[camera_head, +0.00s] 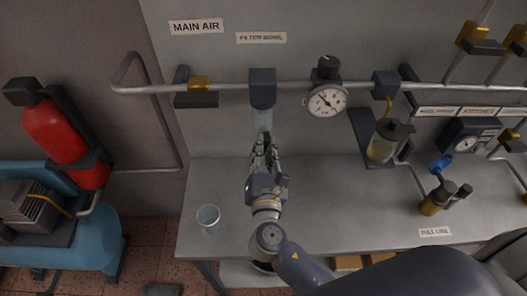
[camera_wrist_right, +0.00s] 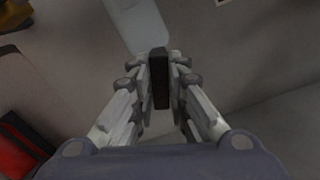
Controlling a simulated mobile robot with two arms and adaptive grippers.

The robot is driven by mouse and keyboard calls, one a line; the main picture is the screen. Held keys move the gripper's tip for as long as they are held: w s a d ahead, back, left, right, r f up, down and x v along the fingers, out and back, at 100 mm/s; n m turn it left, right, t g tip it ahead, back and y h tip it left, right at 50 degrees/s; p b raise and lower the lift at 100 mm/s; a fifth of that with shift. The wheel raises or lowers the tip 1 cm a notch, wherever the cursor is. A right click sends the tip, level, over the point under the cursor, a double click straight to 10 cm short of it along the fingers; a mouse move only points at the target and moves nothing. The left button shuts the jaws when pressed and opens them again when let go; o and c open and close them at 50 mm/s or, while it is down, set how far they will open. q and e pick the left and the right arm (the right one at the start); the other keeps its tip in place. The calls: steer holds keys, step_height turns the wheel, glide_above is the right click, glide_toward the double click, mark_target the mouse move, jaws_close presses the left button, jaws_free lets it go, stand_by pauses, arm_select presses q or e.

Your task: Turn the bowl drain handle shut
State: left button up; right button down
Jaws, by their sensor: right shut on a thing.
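The filter bowl (camera_head: 262,119) is a pale, translucent cup hanging under a dark housing (camera_head: 262,90) on the air pipe, below the FILTER BOWL label. It also shows at the top of the right wrist view (camera_wrist_right: 138,24). My right gripper (camera_head: 264,143) is directly below the bowl. In the right wrist view its fingers (camera_wrist_right: 160,80) are shut on a narrow dark piece, the drain handle (camera_wrist_right: 159,82), at the bowl's lower end. The handle is hidden by the fingers in the head view, so its exact turn is hard to tell. My left gripper is not in view.
A glass cup (camera_head: 208,218) stands on the grey bench (camera_head: 330,215), left of my right arm. A pressure gauge (camera_head: 327,100) and an oil-coloured bowl (camera_head: 384,142) hang to the right. A red extinguisher-like cylinder (camera_head: 60,135) is at far left. The bench middle is clear.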

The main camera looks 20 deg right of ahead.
steer(key=m+b, duration=0.1)
steer(key=m, duration=0.1)
steer(key=m+b, duration=0.1)
steer(key=shift+d+f+m, duration=0.1)
steer(key=shift+f+m, duration=0.1)
steer(key=shift+m, duration=0.2)
steer(key=m+b, duration=0.2)
steer(key=m, duration=0.1)
steer(key=shift+f+m+b, duration=0.1)
steer(key=shift+m+b, duration=0.2)
steer(key=shift+b, duration=0.1)
steer(key=shift+d+m+b, duration=0.1)
steer(key=shift+m+b, duration=1.8)
steer(key=shift+m, duration=1.4)
steer(key=c, duration=1.6)
jaws_free()
steer(key=shift+s, duration=0.1)
steer(key=shift+o, duration=0.2)
